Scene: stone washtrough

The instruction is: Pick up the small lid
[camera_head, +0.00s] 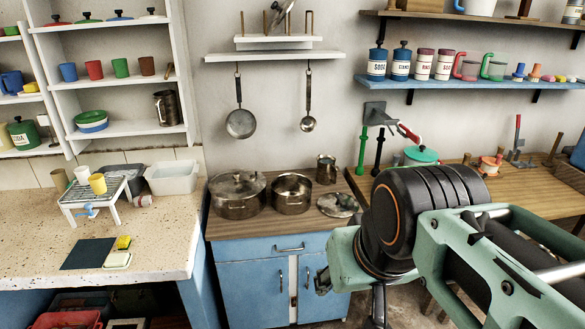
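A small grey metal lid (338,204) lies on the wooden counter, to the right of the open pot (291,193). A larger pot (238,195) at the left wears its own lid (237,184). My arm fills the lower right and reaches in front of the counter's right end. My gripper (378,305) is mostly hidden by my arm; only dark parts show low in the picture. Its fingers cannot be made out. The small lid lies left of my arm's dark joint, and I see no contact with it.
A metal mug (326,169) stands behind the small lid. A pan (240,123) and a ladle (308,122) hang above. The blue cabinet (262,280) is below the counter. The stone worktop at left has free room.

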